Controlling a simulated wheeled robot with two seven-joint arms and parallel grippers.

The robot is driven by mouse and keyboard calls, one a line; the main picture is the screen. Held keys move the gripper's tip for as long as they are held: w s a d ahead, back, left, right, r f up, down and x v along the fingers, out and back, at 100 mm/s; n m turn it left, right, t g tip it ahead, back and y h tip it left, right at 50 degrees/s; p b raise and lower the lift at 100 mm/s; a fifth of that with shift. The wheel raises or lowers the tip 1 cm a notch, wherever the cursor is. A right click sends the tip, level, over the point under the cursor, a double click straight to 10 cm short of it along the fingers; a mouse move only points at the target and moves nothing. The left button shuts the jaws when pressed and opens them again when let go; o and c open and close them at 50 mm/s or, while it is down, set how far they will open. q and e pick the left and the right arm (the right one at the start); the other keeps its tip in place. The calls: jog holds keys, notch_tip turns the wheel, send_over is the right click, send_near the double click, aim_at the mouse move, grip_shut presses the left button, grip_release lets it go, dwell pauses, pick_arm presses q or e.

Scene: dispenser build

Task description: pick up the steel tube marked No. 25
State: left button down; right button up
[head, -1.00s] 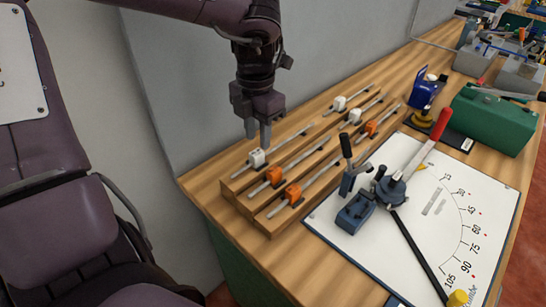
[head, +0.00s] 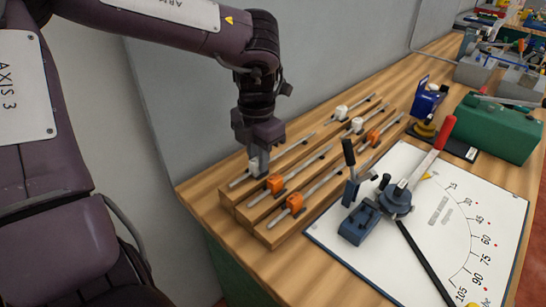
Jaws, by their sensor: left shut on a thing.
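Several thin steel tubes lie in rows on a stepped wooden rack, each with a white or orange block on it. No number on any block is readable, so I cannot tell which tube is No. 25. My left gripper (head: 258,160) points straight down at the near end of the back row. It is shut on the white block of the back-row steel tube (head: 294,146), and its fingers hide most of that block. The tube still appears to lie along the rack. My right gripper is not in view.
Tubes with orange blocks (head: 275,184) (head: 295,203) lie close in front. The wooden rack (head: 275,236) stands near the grey wall (head: 205,90). To its right are a tube bender with a red handle (head: 434,149), a white angle board (head: 350,262) and a green case (head: 500,127).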

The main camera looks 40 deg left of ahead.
pick_arm(q)
jog(key=shift+r, duration=0.2)
jog(key=shift+r+p, duration=0.65)
jog(key=shift+p, duration=0.1)
jog(key=shift+r+p, duration=2.55)
jog(key=shift+r, duration=0.2)
